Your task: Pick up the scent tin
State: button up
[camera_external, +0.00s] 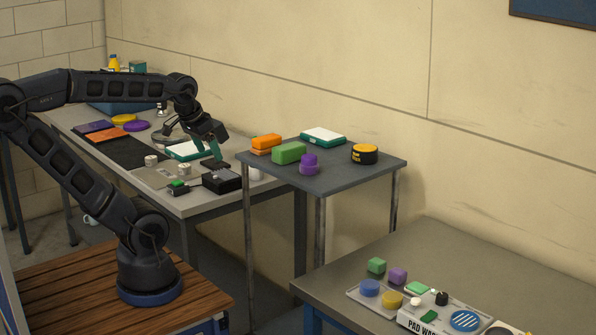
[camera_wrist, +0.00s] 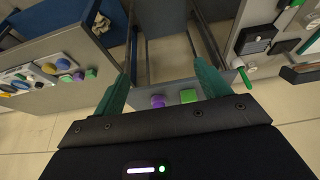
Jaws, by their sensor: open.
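A round tin (camera_external: 364,154) with a black side, yellow marks and an orange-yellow top, which looks like the scent tin, stands at the right of the small grey table (camera_external: 345,183). My gripper (camera_external: 217,160) has teal fingers and is left of that table, above the right end of the long bench, well apart from the tin. In the wrist view my gripper (camera_wrist: 163,80) is open with nothing held between the fingers. I cannot make out the tin in the wrist view.
The small table also holds an orange block (camera_external: 266,142), a green block (camera_external: 289,152), a purple knobbed piece (camera_external: 309,164) and a white-and-green box (camera_external: 323,136). A black box (camera_external: 222,180) sits below my gripper. The wall stands close behind. The table is clear in front of the tin.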

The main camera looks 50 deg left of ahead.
jog(key=w+a+r+m+g, duration=0.2)
jog(key=w+a+r+m, duration=0.15)
jog(key=w+a, duration=0.75)
jog(key=w+a+f+m+g, duration=0.1)
jog(key=w+a+f+m, duration=0.25)
jog(key=w+a, duration=0.8)
jog(key=m+g+h, duration=0.1)
jog(key=m, duration=0.5)
send_near(184, 165)
jog(key=shift+m, duration=0.3)
jog(key=f, duration=0.6)
jog(key=d+f, duration=0.1)
jog(key=f, duration=0.2)
jog(key=shift+w+f, duration=0.15)
jog(key=shift+f, duration=0.25)
jog(key=c, duration=1.1)
jog(key=shift+o, duration=0.2)
